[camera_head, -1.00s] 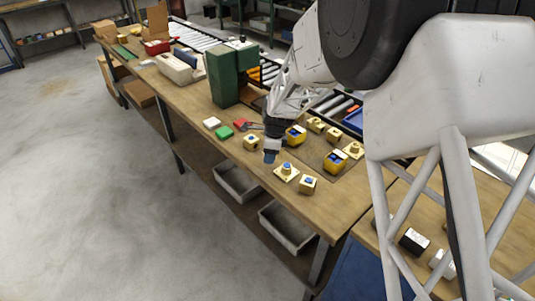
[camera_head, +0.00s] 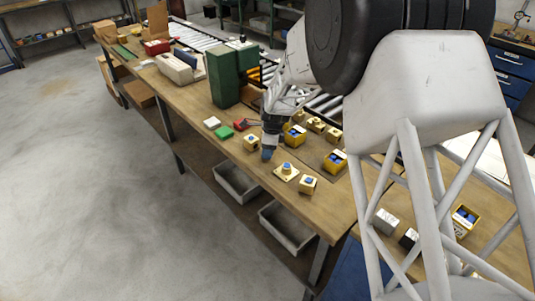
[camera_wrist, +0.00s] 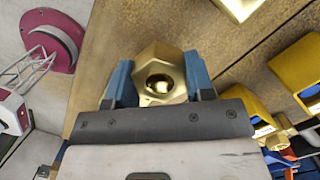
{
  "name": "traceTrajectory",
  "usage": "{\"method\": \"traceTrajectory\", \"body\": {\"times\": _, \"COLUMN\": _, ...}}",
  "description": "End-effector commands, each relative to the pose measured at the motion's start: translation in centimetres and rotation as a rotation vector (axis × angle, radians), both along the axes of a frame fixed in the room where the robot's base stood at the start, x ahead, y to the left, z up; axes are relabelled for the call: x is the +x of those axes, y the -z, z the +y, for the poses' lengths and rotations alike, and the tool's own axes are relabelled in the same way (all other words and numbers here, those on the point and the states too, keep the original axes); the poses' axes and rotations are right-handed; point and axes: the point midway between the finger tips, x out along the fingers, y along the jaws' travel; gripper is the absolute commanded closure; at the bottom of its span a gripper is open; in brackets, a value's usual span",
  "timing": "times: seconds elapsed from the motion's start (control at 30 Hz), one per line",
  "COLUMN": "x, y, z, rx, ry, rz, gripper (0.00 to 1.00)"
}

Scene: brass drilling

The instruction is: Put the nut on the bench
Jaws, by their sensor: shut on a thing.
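The nut (camera_wrist: 160,70) is a shiny brass hexagon with a round hole, seen in the wrist view between the two blue fingertips. My gripper (camera_wrist: 160,84) is shut on it. In the head view, my gripper (camera_head: 267,154) points down over the front part of the wooden bench (camera_head: 328,213), and the nut is too small to make out there. I cannot tell whether the nut touches the bench top.
Several yellow blocks, some with blue tops (camera_head: 309,185), stand close to my gripper on its right. A green block (camera_head: 224,132) and a white block (camera_head: 211,122) lie to the left. A tall green machine (camera_head: 222,78) stands behind.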

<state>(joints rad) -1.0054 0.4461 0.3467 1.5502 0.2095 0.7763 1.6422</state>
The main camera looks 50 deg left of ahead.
Motion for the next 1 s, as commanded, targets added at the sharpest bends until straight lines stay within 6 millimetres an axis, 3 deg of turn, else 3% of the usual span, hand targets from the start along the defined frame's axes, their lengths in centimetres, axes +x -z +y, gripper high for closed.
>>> {"method": "traceTrajectory", "body": {"times": 0.23, "x": 0.0, "y": 2.2, "z": 0.0, "rx": 0.000, "ry": 0.000, "rz": 0.000, "gripper": 0.88}}
{"method": "traceTrajectory", "body": {"times": 0.7, "x": 0.0, "y": 2.6, "z": 0.0, "rx": 0.000, "ry": 0.000, "rz": 0.000, "gripper": 0.88}}
{"method": "traceTrajectory", "body": {"times": 0.73, "x": 0.0, "y": 2.7, "z": 0.0, "rx": 0.000, "ry": 0.000, "rz": 0.000, "gripper": 0.50}}
{"method": "traceTrajectory", "body": {"times": 0.9, "x": 0.0, "y": 2.6, "z": 0.0, "rx": 0.000, "ry": 0.000, "rz": 0.000, "gripper": 0.26}}
{"method": "traceTrajectory", "body": {"times": 1.0, "x": 0.0, "y": 2.6, "z": 0.0, "rx": 0.000, "ry": 0.000, "rz": 0.000, "gripper": 0.26}}
